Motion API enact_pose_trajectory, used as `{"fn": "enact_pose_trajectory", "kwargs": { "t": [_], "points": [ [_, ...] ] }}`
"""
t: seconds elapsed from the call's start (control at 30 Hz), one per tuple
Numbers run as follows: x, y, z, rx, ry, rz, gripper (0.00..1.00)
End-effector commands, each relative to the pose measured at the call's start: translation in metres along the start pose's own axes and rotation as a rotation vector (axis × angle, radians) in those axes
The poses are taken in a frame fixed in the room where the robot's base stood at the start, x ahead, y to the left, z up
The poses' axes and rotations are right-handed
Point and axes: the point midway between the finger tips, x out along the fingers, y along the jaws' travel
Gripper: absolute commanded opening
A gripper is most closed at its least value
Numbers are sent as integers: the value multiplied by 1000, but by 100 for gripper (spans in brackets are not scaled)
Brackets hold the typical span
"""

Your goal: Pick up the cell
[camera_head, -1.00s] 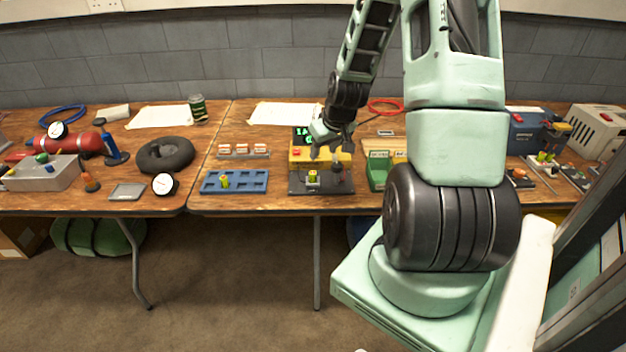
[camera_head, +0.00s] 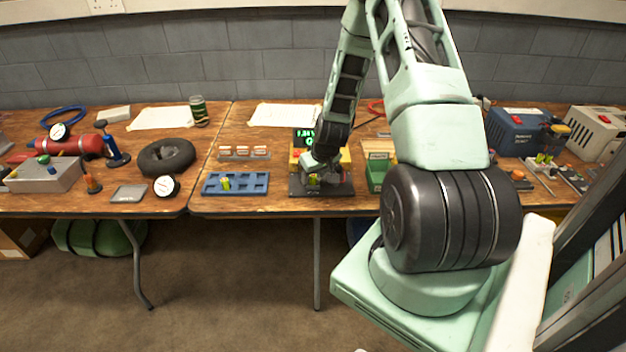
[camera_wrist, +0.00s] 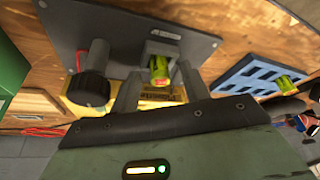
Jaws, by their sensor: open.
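The cell (camera_head: 313,181), small and yellow-green, stands in the holder on the dark plate of the yellow tester (camera_head: 296,160). The cell shows again in the wrist view (camera_wrist: 159,70), in a grey bracket on the dark plate (camera_wrist: 125,25). My gripper (camera_head: 322,180) is low over the plate, at the cell. In the wrist view my gripper (camera_wrist: 158,88) is open, with one finger on each side of the cell and gaps between. In the head view my gripper partly hides the cell and the tester.
A black knob (camera_wrist: 90,88) stands on the plate close to one finger. A blue tray (camera_head: 250,188) with another yellow-green cell (camera_head: 225,184) lies to the left. A green box (camera_head: 377,172) stands just right of the tester.

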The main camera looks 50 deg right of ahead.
Motion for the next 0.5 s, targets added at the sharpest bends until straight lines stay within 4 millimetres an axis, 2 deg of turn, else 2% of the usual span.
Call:
{"fn": "enact_pose_trajectory", "kwargs": {
  "t": [0.2, 0.23, 0.3, 0.4, 0.5],
  "points": [
    [1, 0, 0, 0, 1, 0, 46],
    [1, 0, 0, 0, 1, 0, 43],
    [1, 0, 0, 0, 1, 0, 24],
    [1, 0, 0, 0, 1, 0, 0],
    [1, 0, 0, 0, 1, 0, 0]
  ]
}}
